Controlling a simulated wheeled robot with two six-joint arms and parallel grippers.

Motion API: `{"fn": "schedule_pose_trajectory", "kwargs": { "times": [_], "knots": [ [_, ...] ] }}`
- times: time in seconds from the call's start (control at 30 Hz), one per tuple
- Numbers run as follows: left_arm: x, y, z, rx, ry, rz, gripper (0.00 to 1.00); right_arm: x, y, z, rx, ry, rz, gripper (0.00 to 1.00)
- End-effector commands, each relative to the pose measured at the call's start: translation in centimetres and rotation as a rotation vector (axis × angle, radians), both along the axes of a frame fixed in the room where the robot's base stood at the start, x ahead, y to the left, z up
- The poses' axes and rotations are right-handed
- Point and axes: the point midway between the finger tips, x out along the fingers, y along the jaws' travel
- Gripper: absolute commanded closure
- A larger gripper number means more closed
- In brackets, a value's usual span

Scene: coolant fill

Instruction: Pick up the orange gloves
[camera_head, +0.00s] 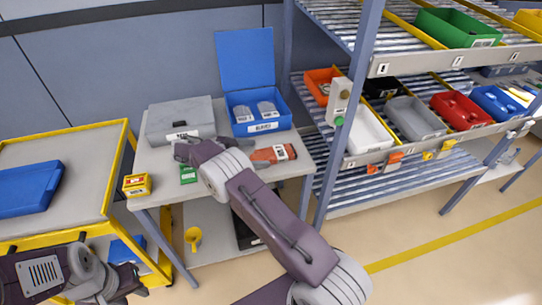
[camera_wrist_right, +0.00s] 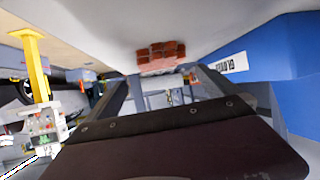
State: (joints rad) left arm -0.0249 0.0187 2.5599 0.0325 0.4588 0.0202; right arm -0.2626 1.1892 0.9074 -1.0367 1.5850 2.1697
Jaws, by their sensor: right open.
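The orange gloves (camera_head: 272,154), with a white label, lie on the small grey table (camera_head: 240,160) in front of the blue box. In the right wrist view an orange-red bundle (camera_wrist_right: 161,57), which looks like the gloves, lies ahead of the fingers, near the middle. My right gripper (camera_head: 184,151) is over the table to the left of the gloves, partly hidden by its own wrist. In the wrist view its fingers (camera_wrist_right: 170,92) are apart, with nothing held. My left gripper (camera_head: 130,277) is low at the left by the yellow cart; its finger opening is unclear.
An open blue box (camera_head: 258,110) stands behind the gloves, and a grey case (camera_head: 180,120) sits left of it. A green item (camera_head: 188,174) and a yellow box (camera_head: 137,185) lie near the front edge. A shelf rack (camera_head: 400,105) with bins stands at the right.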

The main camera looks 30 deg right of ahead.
Motion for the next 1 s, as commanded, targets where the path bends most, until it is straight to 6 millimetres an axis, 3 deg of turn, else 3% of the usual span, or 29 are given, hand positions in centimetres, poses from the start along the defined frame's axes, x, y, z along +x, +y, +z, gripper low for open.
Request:
{"fn": "schedule_pose_trajectory", "kwargs": {
  "times": [0.17,0.4,0.67,0.7,0.93,1.0],
  "knots": [
    [0.0,0.0,0.3,0.0,0.0,0.0,0.64,-0.1,-0.8,-0.2,0.001,0.001,0.0,0.01],
    [0.0,0.0,1.8,0.0,0.0,0.0,0.64,-0.5,-4.5,-1.8,0.001,0.003,-0.003,0.01],
    [0.0,0.0,1.7,0.0,0.0,0.0,0.64,-0.4,-5.1,-2.3,0.002,-0.001,0.0,0.01],
    [0.0,0.0,1.7,0.0,0.0,0.0,0.64,-0.5,-5.1,-2.3,0.002,-0.001,0.0,0.04],
    [0.0,0.0,1.7,0.0,0.0,0.0,0.64,-0.5,-5.1,-2.3,0.002,0.0,0.0,0.66],
    [0.0,0.0,1.7,0.0,0.0,0.0,0.64,-0.5,-5.1,-2.3,0.002,0.0,-0.001,0.67]
  ]
}}
